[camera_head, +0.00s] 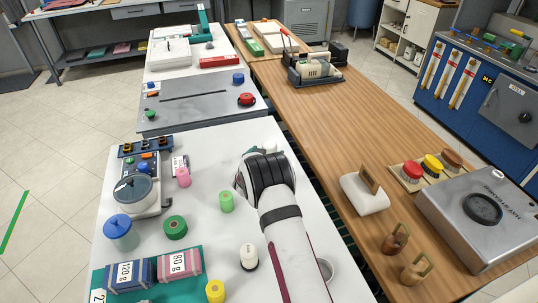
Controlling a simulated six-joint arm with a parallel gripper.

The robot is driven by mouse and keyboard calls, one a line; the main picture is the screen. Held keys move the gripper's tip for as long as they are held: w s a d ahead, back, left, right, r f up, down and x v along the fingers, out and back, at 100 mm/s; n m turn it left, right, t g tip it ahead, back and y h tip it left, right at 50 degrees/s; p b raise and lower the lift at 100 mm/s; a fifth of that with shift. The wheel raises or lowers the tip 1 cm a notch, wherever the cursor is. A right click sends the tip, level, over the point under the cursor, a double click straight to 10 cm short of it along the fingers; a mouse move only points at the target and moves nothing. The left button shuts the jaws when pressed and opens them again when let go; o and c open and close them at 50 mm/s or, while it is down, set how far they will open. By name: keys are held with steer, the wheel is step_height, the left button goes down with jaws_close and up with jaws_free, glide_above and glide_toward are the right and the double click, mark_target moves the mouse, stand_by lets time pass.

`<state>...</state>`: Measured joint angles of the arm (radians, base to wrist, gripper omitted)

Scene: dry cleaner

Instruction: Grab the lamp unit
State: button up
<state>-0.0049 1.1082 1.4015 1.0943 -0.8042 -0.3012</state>
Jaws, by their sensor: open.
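I cannot tell for sure which thing is the lamp unit; nothing in view is plainly marked as a lamp. A small white cylinder with a dark base (249,257) stands upright on the white table, left of my arm. A pale object (269,147) shows only in part just beyond the bend of my arm. My white arm with black bands rises from the bottom centre and bends over the white table. Its fingertips are hidden behind the arm, so I see neither the gripper's jaws nor anything between them.
The white table (225,247) also holds a round-lidded pot (132,190), a blue-lidded jar (120,232), a green roll (175,227), a green cylinder (226,202) and abrasive blocks (180,265). The wooden table (362,117) at right has clear room in its middle.

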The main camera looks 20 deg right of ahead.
mark_target(269, 147)
steer(key=x, duration=0.5)
steer(key=shift+w+a, duration=0.1)
steer(key=shift+w, duration=0.1)
steer(key=c, duration=1.5)
steer(key=shift+r, duration=0.1)
